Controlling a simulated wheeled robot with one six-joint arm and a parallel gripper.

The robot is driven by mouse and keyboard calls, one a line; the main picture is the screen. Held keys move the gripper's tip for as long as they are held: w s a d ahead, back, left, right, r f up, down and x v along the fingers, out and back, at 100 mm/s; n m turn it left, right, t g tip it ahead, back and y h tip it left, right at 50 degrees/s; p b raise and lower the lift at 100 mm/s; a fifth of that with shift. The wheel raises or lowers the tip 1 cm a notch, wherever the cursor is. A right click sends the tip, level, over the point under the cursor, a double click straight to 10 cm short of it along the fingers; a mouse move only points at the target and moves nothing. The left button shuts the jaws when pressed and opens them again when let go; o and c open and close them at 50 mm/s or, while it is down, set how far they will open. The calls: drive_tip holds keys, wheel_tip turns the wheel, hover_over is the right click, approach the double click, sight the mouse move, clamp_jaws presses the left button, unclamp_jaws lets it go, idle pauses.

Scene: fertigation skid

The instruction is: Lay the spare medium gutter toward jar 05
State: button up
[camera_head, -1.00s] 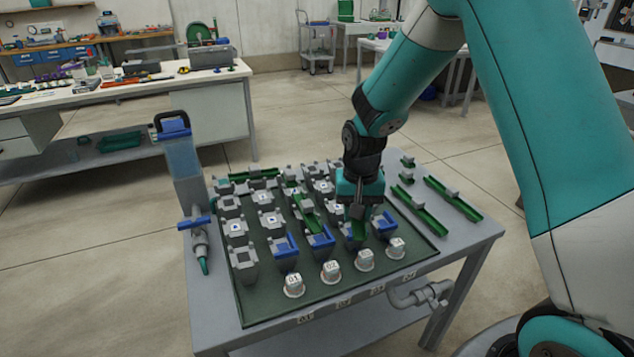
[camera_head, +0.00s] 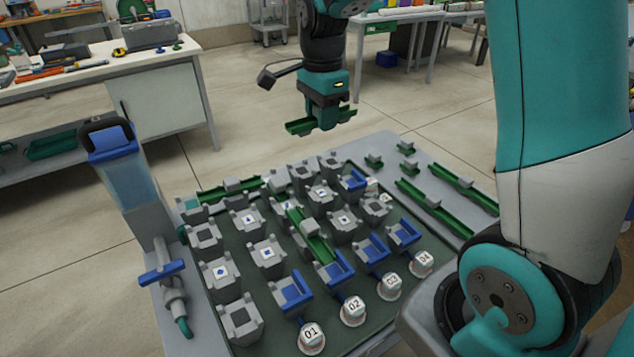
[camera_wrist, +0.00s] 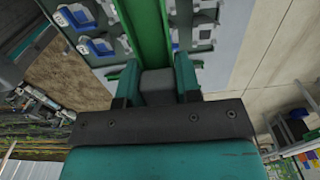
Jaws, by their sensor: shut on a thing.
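My gripper (camera_head: 323,118) is shut on a green gutter (camera_head: 305,127), held in the air beyond the far edge of the bench. In the wrist view, my teal fingers clasp the grey block (camera_wrist: 157,88) on the gutter (camera_wrist: 147,35). Jars 01 (camera_head: 311,336), 02 (camera_head: 353,310), 03 (camera_head: 390,286) and 04 (camera_head: 420,262) stand along the near edge of the board.
Grey blocks (camera_head: 239,317) and blue-channel blocks (camera_head: 292,293) crowd the board. Green gutters lie across the middle (camera_head: 310,235) and back left (camera_head: 230,188). Long (camera_head: 465,188) and short (camera_head: 373,161) gutters lie on the right strip. A clear column (camera_head: 125,175) stands at left.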

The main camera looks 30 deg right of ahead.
sight(320, 193)
wheel_tip(320, 193, down, 16)
drive_tip(key=shift+f, duration=0.1)
idle(0.4)
drive_tip(key=shift+f+b, duration=0.5)
drive_tip(key=o, duration=0.9)
drive_tip(key=shift+o, duration=0.2)
drive_tip(key=shift+w, duration=0.1)
